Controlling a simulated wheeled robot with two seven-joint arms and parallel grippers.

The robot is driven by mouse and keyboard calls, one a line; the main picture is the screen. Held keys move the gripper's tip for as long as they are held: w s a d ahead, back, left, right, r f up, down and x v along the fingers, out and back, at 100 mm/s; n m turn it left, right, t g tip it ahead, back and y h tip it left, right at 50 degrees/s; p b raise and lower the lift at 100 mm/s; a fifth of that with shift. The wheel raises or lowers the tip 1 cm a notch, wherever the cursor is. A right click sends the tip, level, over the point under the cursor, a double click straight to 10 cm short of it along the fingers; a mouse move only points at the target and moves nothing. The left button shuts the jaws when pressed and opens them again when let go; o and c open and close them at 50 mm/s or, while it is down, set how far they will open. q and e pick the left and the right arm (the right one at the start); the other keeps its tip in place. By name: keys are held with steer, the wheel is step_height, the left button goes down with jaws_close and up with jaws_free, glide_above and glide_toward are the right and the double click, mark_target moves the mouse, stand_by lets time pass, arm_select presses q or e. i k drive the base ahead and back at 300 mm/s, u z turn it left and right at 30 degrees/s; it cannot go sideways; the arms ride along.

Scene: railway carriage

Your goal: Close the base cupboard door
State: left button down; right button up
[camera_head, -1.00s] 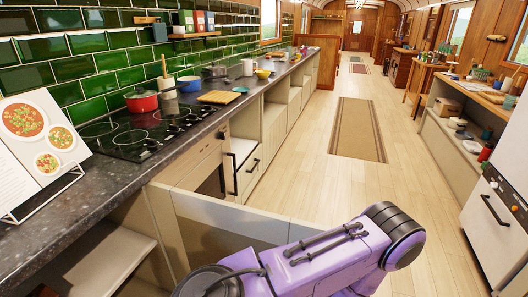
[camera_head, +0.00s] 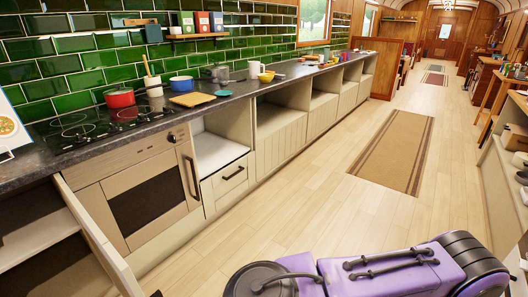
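The base cupboard door (camera_head: 98,238) stands open at the lower left, seen nearly edge-on as a pale panel jutting out from the counter front. Its lower part runs out of the picture. Behind it the cupboard's dark inside and a pale shelf (camera_head: 30,240) show. A small dark piece shows at the bottom edge near the door; I cannot tell if it is the handle. A purple link of my arm (camera_head: 385,272) crosses the bottom right. Neither gripper is in view, so contact with the door is hidden.
The oven (camera_head: 150,205) with a long black handle adjoins the cupboard. Beyond it are a drawer (camera_head: 228,178) and open shelves under the dark worktop (camera_head: 210,103). The wooden aisle floor (camera_head: 290,205) is clear, with a brown runner (camera_head: 395,150). A shelf unit (camera_head: 500,195) stands at right.

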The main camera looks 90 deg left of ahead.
mark_target(126, 277)
steer(key=u, duration=1.3)
steer(key=i, duration=1.25)
steer(key=u, duration=3.8)
